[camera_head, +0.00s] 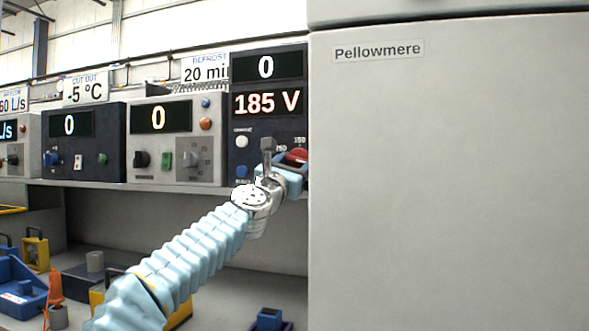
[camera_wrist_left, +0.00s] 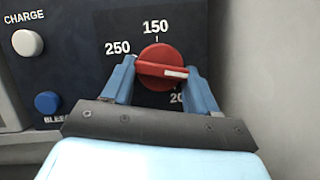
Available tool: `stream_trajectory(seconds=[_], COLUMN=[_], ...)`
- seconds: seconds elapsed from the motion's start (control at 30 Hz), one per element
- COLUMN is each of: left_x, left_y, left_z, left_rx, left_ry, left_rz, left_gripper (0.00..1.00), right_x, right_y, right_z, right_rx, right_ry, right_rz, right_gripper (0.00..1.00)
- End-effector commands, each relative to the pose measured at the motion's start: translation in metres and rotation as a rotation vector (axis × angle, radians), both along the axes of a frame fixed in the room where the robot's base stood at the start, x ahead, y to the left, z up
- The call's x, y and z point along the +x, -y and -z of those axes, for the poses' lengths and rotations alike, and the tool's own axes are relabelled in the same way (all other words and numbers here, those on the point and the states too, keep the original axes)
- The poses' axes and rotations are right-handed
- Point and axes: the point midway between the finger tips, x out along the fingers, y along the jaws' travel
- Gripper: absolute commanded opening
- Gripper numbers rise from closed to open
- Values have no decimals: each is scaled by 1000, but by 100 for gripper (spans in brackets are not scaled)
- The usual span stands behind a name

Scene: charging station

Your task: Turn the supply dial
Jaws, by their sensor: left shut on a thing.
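The supply dial is a red round knob (camera_wrist_left: 160,66) with a white pointer mark, on a dark panel (camera_wrist_left: 100,25) with 250, 150 and a partly hidden 20- number around it. In the left wrist view its white mark points right, near the partly hidden number. My left gripper (camera_wrist_left: 161,78) is shut on the dial, one blue finger on each side. In the head view the red dial (camera_head: 297,155) shows just above my left gripper (camera_head: 285,172), and the panel's displays (camera_head: 267,102) read 0 and 185 V. My right gripper is not in view.
A white CHARGE button (camera_wrist_left: 27,43) and a blue BLEED button (camera_wrist_left: 47,103) sit left of the dial. A large grey cabinet (camera_head: 450,180) labelled Pellowmere stands close on the right. Other panels with displays (camera_head: 160,117) line the shelf to the left.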

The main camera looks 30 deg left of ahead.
Motion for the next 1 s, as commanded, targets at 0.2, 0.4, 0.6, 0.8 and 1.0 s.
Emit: stream_trajectory(seconds=[0.2,0.4,0.6,0.8,1.0], left_x=[0,0,0,0,0], left_y=[-2,-3,-4,-4,-4], left_z=[0,-1,-1,-1,-1], left_rx=[131,214,250,256,255], left_ry=[-32,-52,-62,-63,-63], left_rz=[-1,-1,-3,-3,-2], left_gripper=[28,28,28,28,60], right_x=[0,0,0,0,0], right_y=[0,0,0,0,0], right_z=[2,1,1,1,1], right_rx=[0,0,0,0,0], right_ry=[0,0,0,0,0], right_rz=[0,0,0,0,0], right_gripper=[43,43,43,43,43])
